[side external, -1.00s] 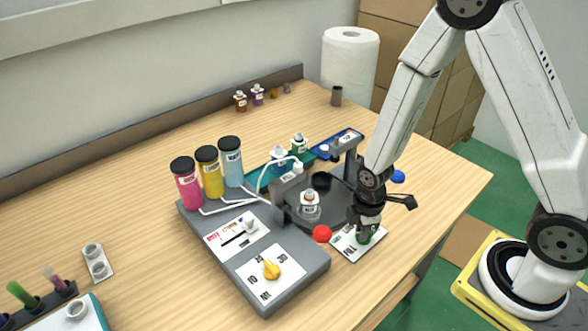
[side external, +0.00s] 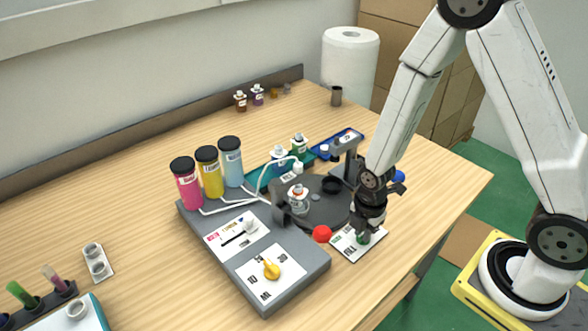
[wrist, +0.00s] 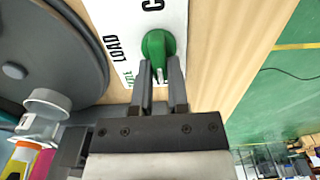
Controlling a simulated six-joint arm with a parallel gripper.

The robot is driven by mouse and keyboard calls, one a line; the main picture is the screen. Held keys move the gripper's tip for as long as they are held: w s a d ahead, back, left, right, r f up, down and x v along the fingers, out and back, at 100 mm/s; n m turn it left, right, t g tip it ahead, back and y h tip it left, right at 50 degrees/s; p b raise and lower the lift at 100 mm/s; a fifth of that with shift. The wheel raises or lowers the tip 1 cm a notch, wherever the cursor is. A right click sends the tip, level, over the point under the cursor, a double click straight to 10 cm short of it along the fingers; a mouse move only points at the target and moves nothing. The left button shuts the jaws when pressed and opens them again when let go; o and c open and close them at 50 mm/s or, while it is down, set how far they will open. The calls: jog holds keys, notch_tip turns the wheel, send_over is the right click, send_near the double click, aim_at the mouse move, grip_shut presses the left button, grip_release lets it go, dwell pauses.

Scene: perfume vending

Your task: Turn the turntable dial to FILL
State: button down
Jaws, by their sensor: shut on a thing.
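The turntable dial is a green knob (wrist: 155,45) on a white label plate. In the wrist view the plate (wrist: 117,22) shows LOAD and a partly cut-off C; smaller print by the knob is partly hidden. My gripper (wrist: 160,75) is shut on the knob. In the side view my gripper (side external: 365,226) is over the green knob (side external: 363,238), beside a red ball-like part (side external: 322,233). The dark turntable (side external: 325,208) carries a small clear bottle (side external: 298,200) near the nozzle. The turntable also shows in the wrist view (wrist: 60,70).
A grey console (side external: 305,272) with a yellow dial (side external: 271,269) stands left of the dial plate. Pink, yellow and blue cylinders (side external: 208,172) stand behind it. The table edge and green floor are close on the right.

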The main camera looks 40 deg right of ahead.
jog(key=c, duration=0.6)
grip_release()
jog(key=shift+r, duration=0.15)
jog(key=shift+r, duration=3.8)
jog(key=r+m+t, duration=0.1)
jog(key=r+m, duration=0.1)
jog(key=m, duration=0.4)
jog(key=s+d+r+m, duration=0.1)
jog(key=r+m, duration=0.1)
jog(key=m, duration=0.4)
jog(key=r+m+t, duration=0.1)
jog(key=r+m, duration=0.2)
jog(key=m, duration=0.3)
jog(key=shift+s+d+t, duration=0.15)
jog(key=shift+t, duration=0.15)
